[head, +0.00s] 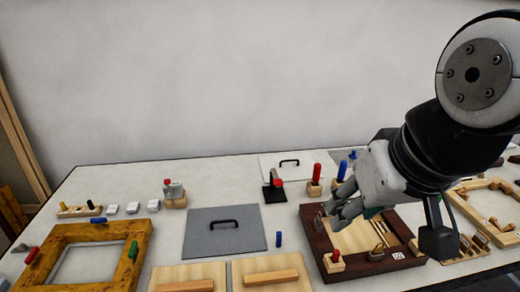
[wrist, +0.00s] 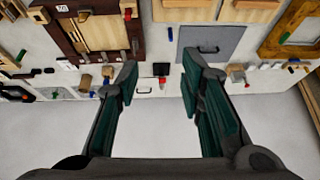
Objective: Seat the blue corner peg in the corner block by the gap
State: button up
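A small blue peg (head: 279,239) stands on the white table between the grey panel and the dark wooden frame (head: 312,238); it also shows in the wrist view (wrist: 170,33). A pale corner block with a red peg (head: 334,262) sits at the frame's near left corner. Which corner block is by the gap I cannot tell; my arm hides part of the frame's far side. My gripper (head: 342,202) is over the frame's far left part in the head view. In the wrist view my gripper (wrist: 160,82) has its fingers wide apart, with nothing between them.
A grey panel with a black handle (head: 222,242) lies left of the peg. Blocks with red (head: 316,173) and blue (head: 342,170) pegs stand behind the dark frame. A yellow-brown frame (head: 138,240) lies at left. Two boards with wooden bars (head: 270,277) lie in front.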

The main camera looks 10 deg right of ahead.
jog(key=w+a+f+m+g+y, duration=0.1)
jog(key=w+a+f+m+g, duration=0.1)
jog(key=w+m, duration=0.45)
jog(key=m+g+h+p, duration=0.1)
jog(key=m+g+p, duration=0.15)
jog(key=m, duration=0.85)
send_over(279, 233)
notch_tip(279, 233, down, 18)
jog(key=shift+g, duration=0.35)
jog(key=f, duration=0.6)
jog(key=shift+s+d+f, duration=0.15)
jog(key=shift+s+f, duration=0.05)
jog(key=shift+f, duration=0.05)
jog(key=shift+w+f+p, duration=0.2)
jog(key=shift+f+p, duration=0.15)
jog(key=shift+f, duration=2.75)
jog(key=shift+c, duration=0.2)
grip_shut()
